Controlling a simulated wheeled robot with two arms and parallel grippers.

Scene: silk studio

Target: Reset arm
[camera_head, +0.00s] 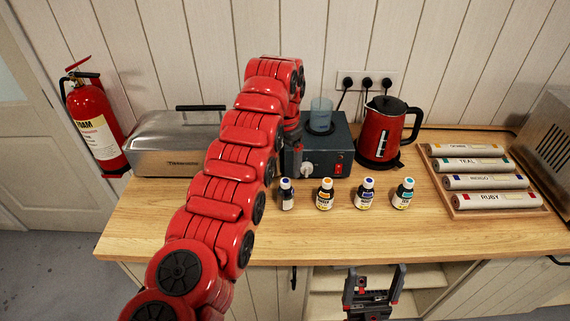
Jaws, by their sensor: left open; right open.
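My red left arm (225,165) rises from the bottom left over the worktop, and its end bends down in front of the dark heater unit. My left gripper (294,158) is mostly hidden by the arm; the visible part is beside the unit's left front, above the worktop. It is open, and I see nothing held in it. Whether it touches the unit cannot be told. My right gripper (376,272) is open and empty at the bottom, in front of the worktop's front edge, with both fingers pointing up.
Several small bottles (325,194) stand in a row on the worktop (340,235). The heater unit (340,150) carries a glass beaker (320,115). A red kettle (382,135), a tray of labelled rolls (455,200) and a steel box (165,145) stand around. The front strip is clear.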

